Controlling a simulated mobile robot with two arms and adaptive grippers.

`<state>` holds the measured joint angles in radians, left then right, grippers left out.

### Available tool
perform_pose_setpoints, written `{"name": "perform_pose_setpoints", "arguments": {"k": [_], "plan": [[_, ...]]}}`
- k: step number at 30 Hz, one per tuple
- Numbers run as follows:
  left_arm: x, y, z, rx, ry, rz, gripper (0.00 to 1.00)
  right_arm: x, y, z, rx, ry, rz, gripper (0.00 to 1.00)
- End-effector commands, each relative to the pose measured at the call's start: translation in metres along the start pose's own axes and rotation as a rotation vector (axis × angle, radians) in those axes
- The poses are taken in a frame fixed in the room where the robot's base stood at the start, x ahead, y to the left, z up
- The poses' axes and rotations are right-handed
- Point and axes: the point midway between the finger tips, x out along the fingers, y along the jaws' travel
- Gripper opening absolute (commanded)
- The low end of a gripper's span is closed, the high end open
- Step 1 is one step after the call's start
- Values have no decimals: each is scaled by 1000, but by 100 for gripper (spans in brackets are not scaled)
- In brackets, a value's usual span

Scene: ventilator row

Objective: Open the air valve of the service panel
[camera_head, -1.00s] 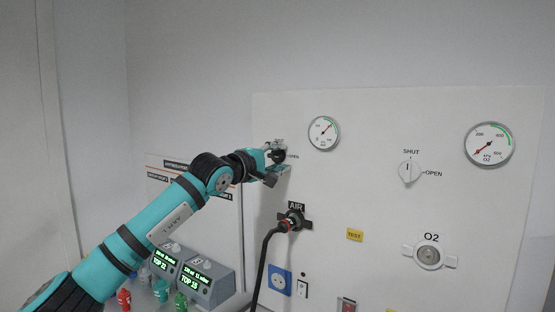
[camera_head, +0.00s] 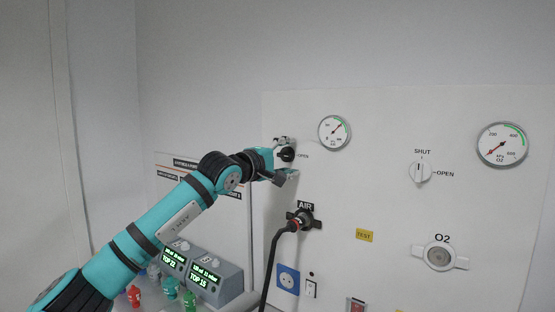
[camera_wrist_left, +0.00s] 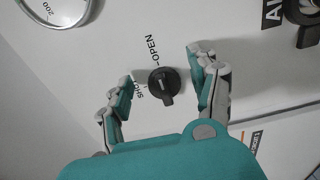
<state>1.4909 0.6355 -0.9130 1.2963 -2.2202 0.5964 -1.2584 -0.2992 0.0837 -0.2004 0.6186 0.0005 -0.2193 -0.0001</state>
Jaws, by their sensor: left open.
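The air valve knob (camera_head: 287,154) is black and sits on the service panel (camera_head: 380,130), left of the air gauge (camera_head: 334,132). In the left wrist view the knob (camera_wrist_left: 163,86) shows between the printed words SHUT and OPEN. Its white mark seems to line up toward OPEN. The air gauge needle points up and right, near the green arc. My left gripper (camera_head: 288,159) is open at the knob. In the left wrist view its fingers (camera_wrist_left: 160,68) stand on either side of the knob, apart from it. My right gripper is not in view.
A black hose (camera_head: 270,265) runs from the AIR outlet (camera_head: 300,219) below my gripper. Grey display units (camera_head: 205,272) and coloured bottles stand at lower left.

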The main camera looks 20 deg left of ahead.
Motion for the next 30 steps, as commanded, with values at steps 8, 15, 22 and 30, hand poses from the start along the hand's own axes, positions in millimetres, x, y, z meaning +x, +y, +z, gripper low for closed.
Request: {"name": "perform_pose_setpoints", "arguments": {"k": [8, 15, 22, 30], "plan": [[-45, -1, -1, 3, 1, 1, 61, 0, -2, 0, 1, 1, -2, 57], [-93, 0, -1, 3, 2, 1, 61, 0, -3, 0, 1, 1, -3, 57], [-116, 0, -1, 1, 1, 1, 61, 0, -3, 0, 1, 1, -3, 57], [-118, 0, -1, 0, 1, 2, 61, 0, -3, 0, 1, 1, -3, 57]]}}
